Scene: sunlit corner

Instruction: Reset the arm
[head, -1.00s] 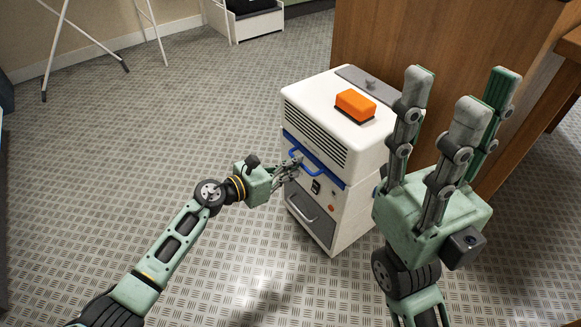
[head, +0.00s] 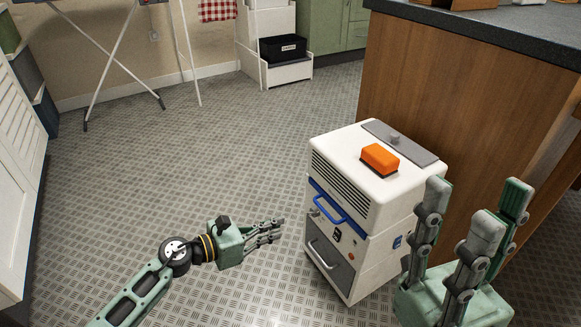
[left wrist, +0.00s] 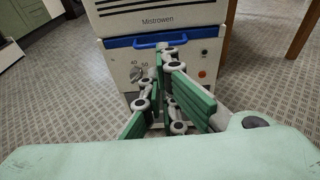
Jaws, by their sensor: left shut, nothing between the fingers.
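My left gripper (head: 272,231) is shut and empty over the floor, left of the white machine (head: 345,160) and apart from it. In the left wrist view its green-padded fingers (left wrist: 168,78) are close together in front of the machine's front panel, hiding part of it. The machine has a blue handle (head: 328,206) and a grey lower door (head: 330,262). My right gripper (head: 475,210) points up at the lower right of the head view, its fingers spread apart and empty, covering part of the machine's right side.
An orange sponge-like block (head: 380,158) lies on top of the machine. A wooden counter (head: 470,110) stands behind and right of it. White stand legs (head: 120,65) and a black bin (head: 282,47) are at the back. The patterned floor (head: 200,150) is clear at centre left.

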